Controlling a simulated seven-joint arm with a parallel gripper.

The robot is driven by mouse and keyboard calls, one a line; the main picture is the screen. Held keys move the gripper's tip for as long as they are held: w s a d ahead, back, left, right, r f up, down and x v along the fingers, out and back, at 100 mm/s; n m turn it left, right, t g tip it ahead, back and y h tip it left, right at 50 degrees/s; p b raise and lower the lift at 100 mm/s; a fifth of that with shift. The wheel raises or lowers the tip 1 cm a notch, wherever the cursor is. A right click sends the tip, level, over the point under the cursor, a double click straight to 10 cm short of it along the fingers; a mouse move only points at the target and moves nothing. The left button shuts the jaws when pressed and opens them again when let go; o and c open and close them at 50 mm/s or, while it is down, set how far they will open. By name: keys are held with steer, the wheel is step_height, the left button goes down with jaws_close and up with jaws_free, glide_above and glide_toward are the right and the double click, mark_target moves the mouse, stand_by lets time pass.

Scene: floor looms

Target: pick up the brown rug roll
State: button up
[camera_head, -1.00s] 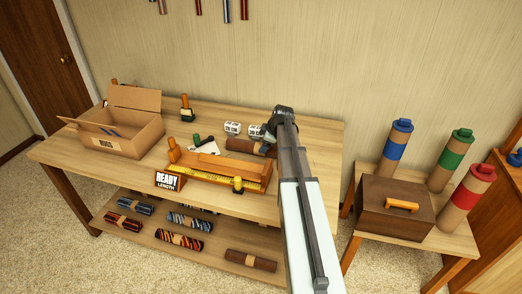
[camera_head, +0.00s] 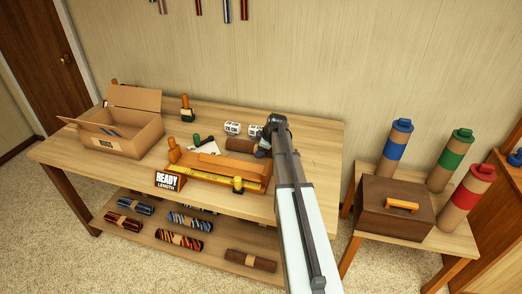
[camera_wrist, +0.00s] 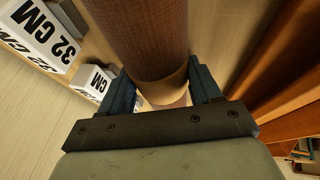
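The brown rug roll (camera_head: 240,145) lies on the workbench, behind the orange-brown wooden tray. Its right part is hidden by my gripper (camera_head: 264,150) in the head view. In the wrist view the brown roll (camera_wrist: 145,30) runs from the top edge down toward my gripper (camera_wrist: 163,88), with a tan band (camera_wrist: 163,85) around it. The two dark blue fingers are spread, one on each side of the banded part. Whether they touch it I cannot tell. A second brown roll (camera_head: 262,264) with a tan band lies on the shelf below.
White number blocks (camera_head: 232,128) stand just behind the roll; one also shows at the left in the wrist view (camera_wrist: 38,30). The wooden tray (camera_head: 215,180) with a yellow tape is in front. A cardboard box (camera_head: 145,138) stands left. Bare bench lies right.

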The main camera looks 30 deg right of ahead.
steer(key=c, duration=0.8)
steer(key=shift+r, duration=0.15)
